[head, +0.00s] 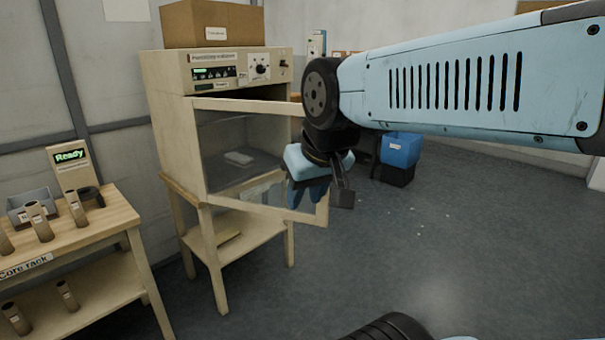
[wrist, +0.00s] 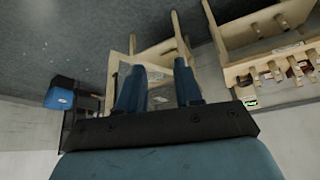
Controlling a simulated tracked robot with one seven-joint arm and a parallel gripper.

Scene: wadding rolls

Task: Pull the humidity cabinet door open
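The humidity cabinet (head: 172,125) is a beige box on a wooden stand, with a control panel on top. Its door (head: 250,104), a beige frame with a clear pane, stands partly open, its right side swung out past the cabinet front. A pale item lies inside. My gripper (head: 308,197) points down at the door's right, free side, overlapping the pane in the head view. In the wrist view, my gripper (wrist: 158,75) has its two blue fingers apart, with a gap between them. I see no handle between them, and cannot tell whether they touch the door.
A wooden core rack table (head: 110,215) with several tubes and a "Ready" display (head: 70,156) stands at the left. A cardboard box (head: 212,24) sits on the cabinet. A blue bin (head: 401,150) stands behind my arm. The floor at right is mostly clear.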

